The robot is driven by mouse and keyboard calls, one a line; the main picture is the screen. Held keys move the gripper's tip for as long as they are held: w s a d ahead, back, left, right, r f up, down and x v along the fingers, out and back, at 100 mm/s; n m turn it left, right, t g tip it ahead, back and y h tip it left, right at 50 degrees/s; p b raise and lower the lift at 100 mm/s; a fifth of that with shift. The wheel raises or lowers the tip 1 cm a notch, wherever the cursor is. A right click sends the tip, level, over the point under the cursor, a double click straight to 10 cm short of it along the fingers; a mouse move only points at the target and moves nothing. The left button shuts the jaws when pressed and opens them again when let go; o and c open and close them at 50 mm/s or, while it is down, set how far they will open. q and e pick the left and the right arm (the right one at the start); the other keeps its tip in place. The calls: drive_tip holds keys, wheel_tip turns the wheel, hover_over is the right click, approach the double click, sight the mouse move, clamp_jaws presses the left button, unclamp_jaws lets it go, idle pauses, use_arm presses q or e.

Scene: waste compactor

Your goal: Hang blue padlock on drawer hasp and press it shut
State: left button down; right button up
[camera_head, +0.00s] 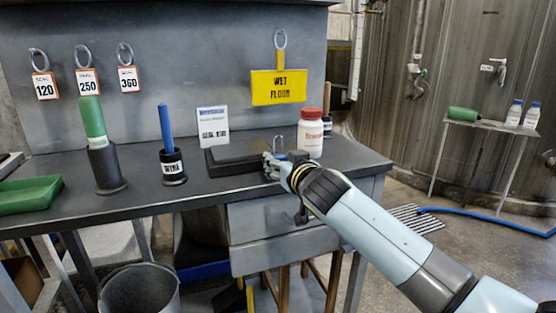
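A silvery hook-shaped loop (278,143), which looks like a padlock shackle, stands up at the right end of a black tray (226,168) on the bench. A small patch of blue (299,154) shows just behind my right gripper; I cannot tell whether it is the padlock's body. My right gripper (268,167) is at the bench's front edge, by the tray's right end. Its fingers are small and dark against the tray, so their opening is unclear. The grey drawer (262,221) is below, with a dark fitting (301,214), perhaps the hasp, beside my forearm. My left gripper is out of view.
A red-capped white jar (311,137) stands close behind my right gripper. A white card (213,127), a blue-handled tool in a black holder (173,167) and a green-handled one (105,168) stand farther left. The bench top (140,178) is clear between the holders.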

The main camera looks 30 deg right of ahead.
sight(282, 141)
drive_tip(key=shift+r+p, duration=2.2)
drive_tip(key=shift+r, duration=0.4)
drive_tip(key=shift+s, duration=0.1)
